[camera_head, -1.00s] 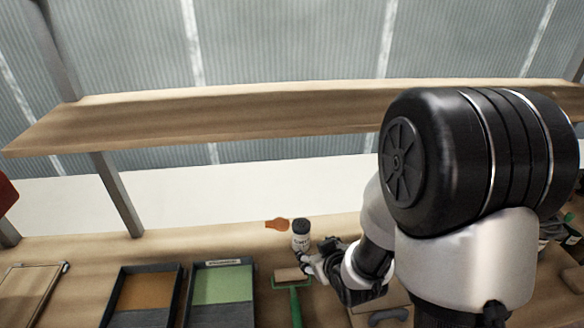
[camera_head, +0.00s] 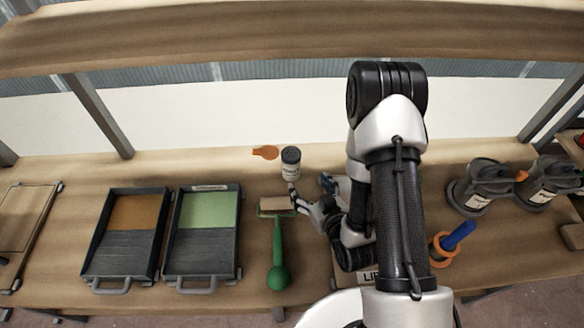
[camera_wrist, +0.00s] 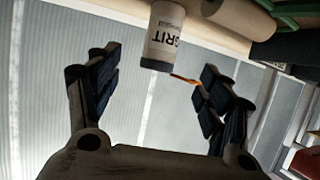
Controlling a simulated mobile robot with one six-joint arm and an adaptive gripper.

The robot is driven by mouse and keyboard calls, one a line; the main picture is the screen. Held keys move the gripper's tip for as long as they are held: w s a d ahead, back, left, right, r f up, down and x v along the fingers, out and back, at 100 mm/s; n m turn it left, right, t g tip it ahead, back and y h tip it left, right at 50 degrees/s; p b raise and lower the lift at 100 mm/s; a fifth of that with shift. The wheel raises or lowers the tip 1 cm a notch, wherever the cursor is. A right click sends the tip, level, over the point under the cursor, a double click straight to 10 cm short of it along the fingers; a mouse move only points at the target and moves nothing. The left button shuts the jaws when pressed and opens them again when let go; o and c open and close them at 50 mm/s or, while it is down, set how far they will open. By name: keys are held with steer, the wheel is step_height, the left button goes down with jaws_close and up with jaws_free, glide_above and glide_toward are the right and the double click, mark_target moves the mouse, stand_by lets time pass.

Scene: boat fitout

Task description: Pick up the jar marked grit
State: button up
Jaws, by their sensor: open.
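The jar marked grit (camera_head: 291,163) is a small white jar with a dark lid, upright on the bench. In the wrist view the jar (camera_wrist: 165,35) appears upside down, its GRIT label readable, ahead of and between the two dark fingers. My gripper (camera_head: 312,197) is close to the jar on its near right side, its fingers apart. In the wrist view my gripper (camera_wrist: 155,90) is open with nothing between its pads. I cannot tell whether a finger touches the jar.
A flat orange item (camera_head: 265,153) lies just left of the jar. A green-handled roller (camera_head: 277,240) lies in front. Two paint trays (camera_head: 240,235) stand left. Dark canisters (camera_head: 478,185) and an orange ring with a blue handle (camera_head: 445,250) are right. A wooden shelf (camera_head: 250,35) hangs above.

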mark_target(296, 168)
steer(key=x, duration=1)
steer(key=shift+b, duration=0.35)
steer(key=b+x, duration=0.1)
steer(key=x, duration=0.4)
steer(key=shift+a, duration=0.2)
steer(key=c, duration=1.1)
steer(key=shift+c, duration=0.2)
steer(key=shift+r, duration=0.1)
step_height(296, 168, up, 20)
steer(key=p, duration=0.5)
